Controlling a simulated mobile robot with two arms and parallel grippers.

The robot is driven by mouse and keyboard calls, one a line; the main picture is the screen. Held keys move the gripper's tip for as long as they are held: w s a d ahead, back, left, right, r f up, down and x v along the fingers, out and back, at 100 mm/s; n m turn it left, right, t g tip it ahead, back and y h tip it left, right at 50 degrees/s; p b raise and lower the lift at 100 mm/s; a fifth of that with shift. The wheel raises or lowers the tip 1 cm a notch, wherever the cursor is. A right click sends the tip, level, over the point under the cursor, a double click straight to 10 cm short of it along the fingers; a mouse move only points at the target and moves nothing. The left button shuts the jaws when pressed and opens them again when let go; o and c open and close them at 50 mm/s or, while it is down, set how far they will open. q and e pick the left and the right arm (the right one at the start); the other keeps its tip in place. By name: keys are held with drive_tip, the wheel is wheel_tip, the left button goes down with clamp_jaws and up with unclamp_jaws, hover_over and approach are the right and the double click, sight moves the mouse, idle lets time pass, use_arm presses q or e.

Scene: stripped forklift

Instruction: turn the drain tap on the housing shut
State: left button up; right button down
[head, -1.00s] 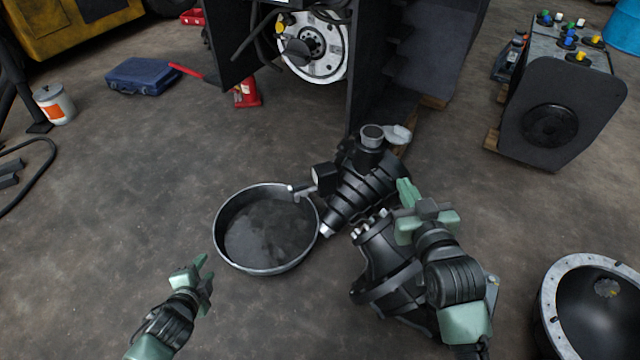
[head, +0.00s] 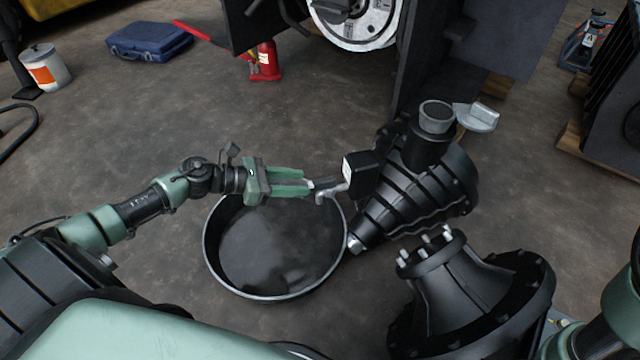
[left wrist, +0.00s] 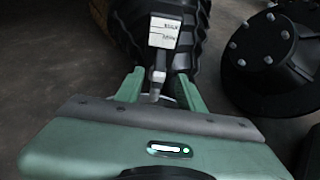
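The drain tap (head: 330,189) is a small grey metal fitting on the left side of the black ribbed housing (head: 425,190). It sits beside a black block with a white label (head: 360,172) and above the rim of the drain pan. My left gripper (head: 308,184) reaches the tap from the left. In the left wrist view its green fingers (left wrist: 158,88) are apart, with the tap (left wrist: 157,84) between them. I see no clear finger contact. The tap's far end is partly hidden in the head view. My right gripper is out of view.
A round drain pan (head: 268,298) with dark contents stands on the floor under my left gripper. A black flanged part with bolts (head: 470,295) stands at the lower right. A red bottle jack (head: 266,62) and blue case (head: 150,42) are farther back.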

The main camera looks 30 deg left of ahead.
sight(311, 183)
use_arm(q)
drive_tip(key=b+x, duration=0.1)
drive_tip(key=x, duration=0.4)
drive_tip(key=shift+w+d+b, duration=0.15)
drive_tip(key=shift+b, duration=0.25)
clamp_jaws()
